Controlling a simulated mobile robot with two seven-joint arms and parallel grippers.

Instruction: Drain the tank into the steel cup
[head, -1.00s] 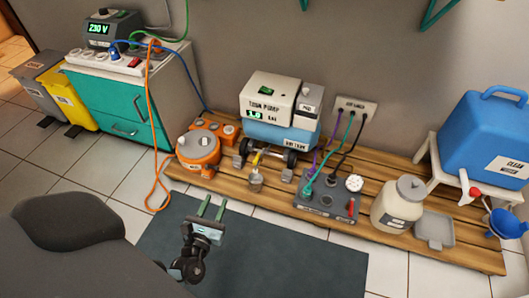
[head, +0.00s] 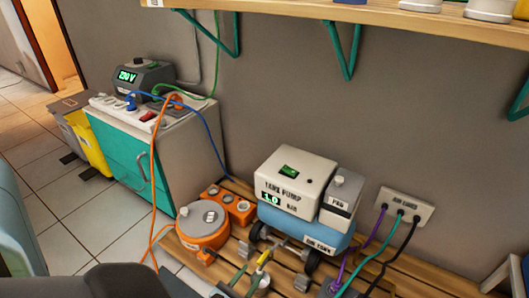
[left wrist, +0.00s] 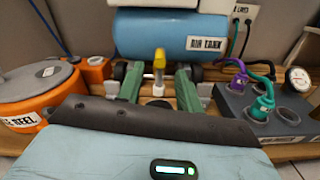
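The blue air tank (head: 296,226) sits under the white tank pump (head: 290,182) and also fills the top of the left wrist view (left wrist: 150,32). A yellow drain lever (head: 264,257) stands at the tank's front; it also shows in the left wrist view (left wrist: 159,58). A small grey metal piece, perhaps the steel cup, (head: 263,283) is below the lever, partly hidden. My left gripper (left wrist: 160,88) is open, its green fingers either side of the area below the lever, with no clear contact. In the head view it (head: 245,281) is at the bottom edge. My right gripper is out of view.
An orange round container (head: 203,226) stands left of the tank on the wooden pallet. A grey socket box (left wrist: 262,108) with plugged cables is to the right. Cables run to the wall outlet (head: 405,205). A shelf (head: 400,22) hangs above.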

